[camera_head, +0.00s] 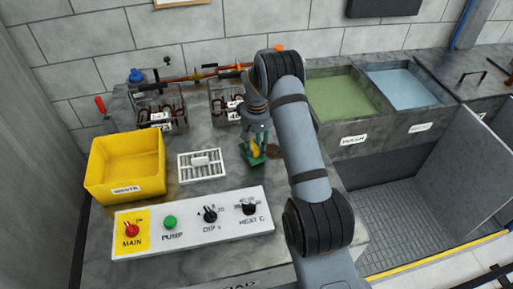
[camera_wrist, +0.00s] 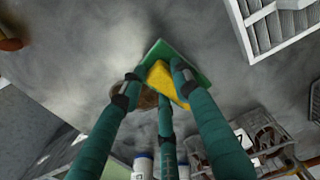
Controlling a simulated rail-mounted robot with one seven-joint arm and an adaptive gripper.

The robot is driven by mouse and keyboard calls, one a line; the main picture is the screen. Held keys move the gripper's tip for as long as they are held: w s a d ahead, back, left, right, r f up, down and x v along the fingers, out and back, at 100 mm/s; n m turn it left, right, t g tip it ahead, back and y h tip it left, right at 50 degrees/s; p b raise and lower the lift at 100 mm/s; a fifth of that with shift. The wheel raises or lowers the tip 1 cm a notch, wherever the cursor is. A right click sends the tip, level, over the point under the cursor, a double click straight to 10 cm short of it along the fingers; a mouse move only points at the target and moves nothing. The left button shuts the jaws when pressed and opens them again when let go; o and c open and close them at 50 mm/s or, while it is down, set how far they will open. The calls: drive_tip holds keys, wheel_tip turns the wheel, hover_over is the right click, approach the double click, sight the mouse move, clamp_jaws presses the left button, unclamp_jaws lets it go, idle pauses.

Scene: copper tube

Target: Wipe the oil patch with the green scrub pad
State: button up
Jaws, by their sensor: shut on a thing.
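The scrub pad has a green scouring face (camera_wrist: 185,55) and a yellow sponge body (camera_wrist: 163,80). In the head view its green edge (camera_head: 251,158) shows low over the grey worktop. My gripper (camera_wrist: 158,80) is shut on the pad, with its green fingers around the yellow part. In the head view my gripper (camera_head: 257,143) is at the middle of the worktop, right of the white grate. A brown oil patch (camera_head: 273,152) shows just right of the pad, and partly behind the fingers in the wrist view (camera_wrist: 147,99). I cannot tell whether the pad touches the surface.
A white grate (camera_head: 202,165) and a yellow bin (camera_head: 125,166) stand to the left. A white control panel (camera_head: 192,223) lies in front. Wire baskets (camera_head: 160,112) and a copper tube (camera_head: 190,76) are behind. A green wash basin (camera_head: 345,98) is at the right.

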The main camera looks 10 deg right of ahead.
drive_tip(key=shift+f+b, duration=0.5)
drive_tip(key=shift+f, duration=0.2)
